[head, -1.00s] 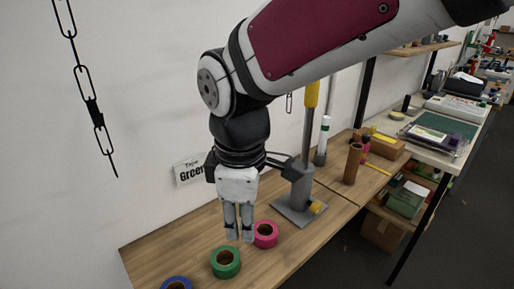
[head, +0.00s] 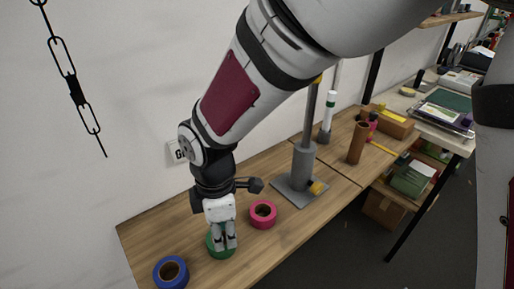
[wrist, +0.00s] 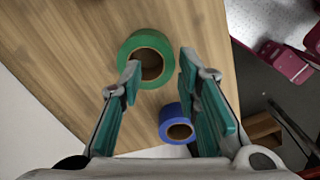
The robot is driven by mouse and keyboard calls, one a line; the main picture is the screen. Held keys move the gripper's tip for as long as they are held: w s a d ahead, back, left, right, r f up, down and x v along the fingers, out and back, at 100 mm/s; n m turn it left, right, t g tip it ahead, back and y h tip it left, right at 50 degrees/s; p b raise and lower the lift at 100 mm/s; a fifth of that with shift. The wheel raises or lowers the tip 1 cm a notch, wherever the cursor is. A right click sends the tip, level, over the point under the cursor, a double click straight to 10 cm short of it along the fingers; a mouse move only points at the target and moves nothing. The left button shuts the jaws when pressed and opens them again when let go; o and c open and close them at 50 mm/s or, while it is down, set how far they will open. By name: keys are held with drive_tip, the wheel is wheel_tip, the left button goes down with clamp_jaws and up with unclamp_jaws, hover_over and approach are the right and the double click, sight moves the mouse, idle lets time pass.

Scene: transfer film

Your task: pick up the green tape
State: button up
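The green tape (head: 212,247) is a ring-shaped roll lying flat on the wooden table, partly hidden behind my fingers in the head view. In the wrist view the green tape (wrist: 135,42) lies just past my fingertips, with its dark core facing the camera. My gripper (head: 224,242) points down over the tape. In the wrist view my gripper (wrist: 161,66) has its two fingers apart with nothing held between them. I cannot tell whether a fingertip touches the tape.
A blue tape (head: 160,274) lies to the left, near the table end; it also shows in the wrist view (wrist: 167,117). A pink tape (head: 263,224) lies to the right. A grey stand (head: 304,168) and a brown cylinder (head: 357,143) stand farther right. The wooden table (head: 150,235) is bare around the rolls.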

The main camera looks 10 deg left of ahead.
drive_tip(key=f, duration=0.4)
drive_tip(key=shift+s+a+f, duration=0.2)
drive_tip(key=shift+s+f, duration=0.05)
drive_tip(key=shift+s, duration=0.15)
drive_tip(key=shift+f, duration=0.55)
clamp_jaws()
